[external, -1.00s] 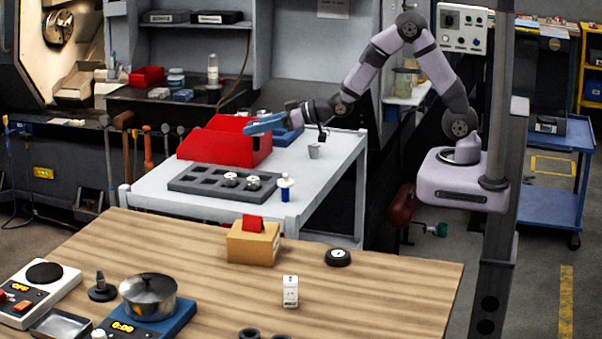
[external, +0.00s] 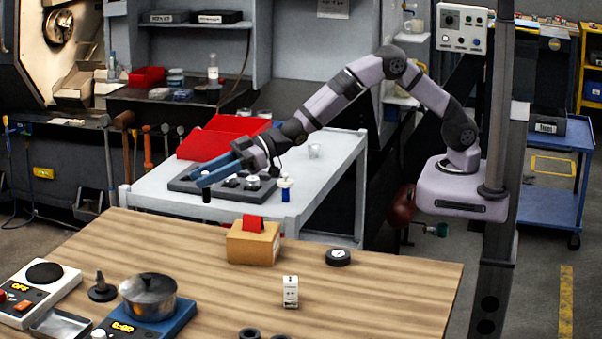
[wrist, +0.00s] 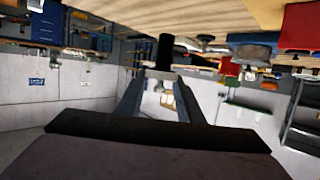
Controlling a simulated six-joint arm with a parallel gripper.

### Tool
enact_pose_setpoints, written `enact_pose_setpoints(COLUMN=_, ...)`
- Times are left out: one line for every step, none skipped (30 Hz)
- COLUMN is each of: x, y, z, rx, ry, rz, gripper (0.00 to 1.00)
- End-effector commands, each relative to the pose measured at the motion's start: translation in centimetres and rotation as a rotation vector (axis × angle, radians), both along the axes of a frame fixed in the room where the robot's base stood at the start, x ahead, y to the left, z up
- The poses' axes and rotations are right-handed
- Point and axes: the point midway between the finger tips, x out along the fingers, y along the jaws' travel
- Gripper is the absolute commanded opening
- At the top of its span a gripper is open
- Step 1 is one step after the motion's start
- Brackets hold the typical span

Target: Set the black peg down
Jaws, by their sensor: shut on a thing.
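The black peg (external: 206,195) hangs upright from the tips of my gripper's blue fingers in the external view. My gripper (external: 205,178) is shut on it, above the left front part of the grey tray with pockets. In the wrist view the peg (wrist: 164,52) is a dark cylinder between the fingertips of my gripper (wrist: 160,76). The grey tray (external: 235,194) lies on the white table and is partly hidden by my gripper and arm. I cannot tell whether the peg's lower end touches the tray.
Round metal-and-black parts (external: 252,183) sit in the tray's right pockets. A blue-and-white bottle (external: 286,190) stands by the tray's right end. A red bin (external: 215,138) is behind it, and a clear cup (external: 315,151) stands to the right. A wooden table (external: 150,232) is in front.

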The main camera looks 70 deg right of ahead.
Motion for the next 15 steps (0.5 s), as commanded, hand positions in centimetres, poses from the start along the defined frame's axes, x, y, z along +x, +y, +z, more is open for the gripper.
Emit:
enact_pose_setpoints(x=0.0, y=0.2, z=0.1, rx=0.002, ry=-0.002, rz=0.003, gripper=0.00)
enact_pose_setpoints(x=-0.1, y=0.2, z=0.1, rx=0.002, ry=-0.002, rz=0.003, gripper=0.00)
enact_pose_setpoints(x=-0.1, y=0.3, z=0.0, rx=0.001, ry=-0.001, rz=0.003, gripper=0.00)
enact_pose_setpoints(x=-0.1, y=0.3, z=-0.1, rx=0.002, ry=-0.001, rz=0.004, gripper=0.00)
enact_pose_setpoints(x=-0.1, y=0.2, z=-0.3, rx=0.001, ry=-0.001, rz=0.004, gripper=0.00)
enact_pose_setpoints(x=-0.1, y=0.2, z=-0.7, rx=0.001, ry=0.001, rz=0.004, gripper=0.00)
enact_pose_setpoints(x=-0.1, y=0.2, z=-1.1, rx=0.000, ry=0.003, rz=0.004, gripper=0.00)
enact_pose_setpoints(x=-0.1, y=0.2, z=-1.5, rx=-0.001, ry=0.002, rz=0.004, gripper=0.00)
enact_pose_setpoints(x=-0.1, y=0.2, z=-2.0, rx=0.000, ry=0.003, rz=0.004, gripper=0.00)
enact_pose_setpoints(x=-0.1, y=0.2, z=-2.6, rx=-0.001, ry=0.003, rz=0.003, gripper=0.00)
enact_pose_setpoints(x=-0.1, y=0.2, z=-3.0, rx=-0.001, ry=0.003, rz=0.003, gripper=0.00)
enact_pose_setpoints(x=-0.1, y=0.2, z=-3.6, rx=-0.001, ry=0.002, rz=0.003, gripper=0.00)
enact_pose_setpoints(x=-0.1, y=0.2, z=-4.0, rx=0.000, ry=0.003, rz=0.003, gripper=0.00)
enact_pose_setpoints(x=-0.1, y=0.2, z=-4.4, rx=0.001, ry=0.002, rz=0.003, gripper=0.00)
enact_pose_setpoints(x=-0.1, y=0.2, z=-4.8, rx=-0.001, ry=0.001, rz=0.003, gripper=0.00)
